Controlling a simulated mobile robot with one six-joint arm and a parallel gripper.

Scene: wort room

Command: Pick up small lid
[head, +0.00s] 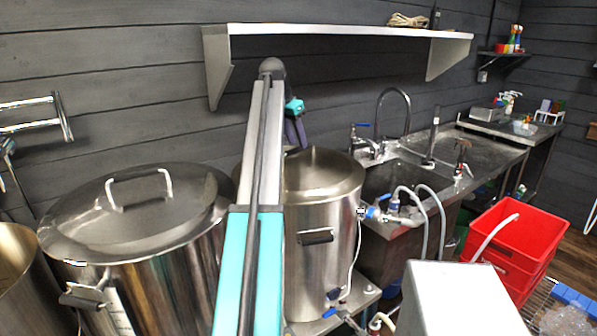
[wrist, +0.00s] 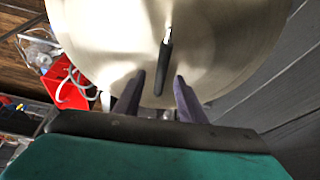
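The small lid (head: 325,172) is a round steel lid on the smaller steel pot, right of centre in the head view. My arm hides its left part. It fills the upper part of the wrist view (wrist: 100,35), with a black-gripped handle (wrist: 162,68) standing out. My gripper (head: 298,146) is above the back of this lid with purple fingers pointing down. In the wrist view my gripper (wrist: 160,76) is open, with the near end of the handle showing between the fingers. I cannot tell whether the fingers touch it.
A larger pot with a big lid (head: 140,215) stands to the left. A wall shelf (head: 350,31) runs above and behind. A sink with a tap (head: 393,110), a red bin (head: 510,240) and a white box (head: 460,300) are to the right. Hoses hang beside the smaller pot.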

